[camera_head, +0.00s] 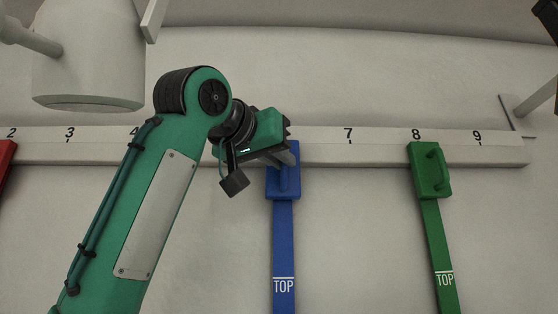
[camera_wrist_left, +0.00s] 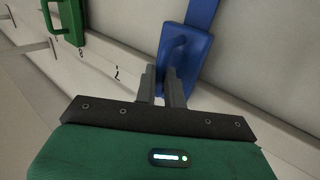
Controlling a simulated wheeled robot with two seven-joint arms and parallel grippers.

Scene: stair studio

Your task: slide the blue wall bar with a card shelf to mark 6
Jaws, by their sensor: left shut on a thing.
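The blue wall bar (camera_head: 284,240) hangs from the white rail (camera_head: 380,154), its blue slider block at the top and a white TOP label lower down. It also shows in the left wrist view (camera_wrist_left: 200,14), with its loop handle (camera_wrist_left: 176,52). My left gripper (camera_head: 288,158) is at the block, its two grey fingers (camera_wrist_left: 163,82) shut on the handle. The block stands left of mark 7 (camera_head: 348,134). Marks 5 and 6 are hidden behind my left arm and gripper. No card shelf shows; the bar runs out of the bottom of the head view.
A green wall bar (camera_head: 440,235) hangs on the same rail near mark 8. Part of a red slider (camera_head: 6,160) shows at the left edge. A pale cylindrical object (camera_head: 88,60) hangs at upper left. The rail between the blue and green sliders is clear.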

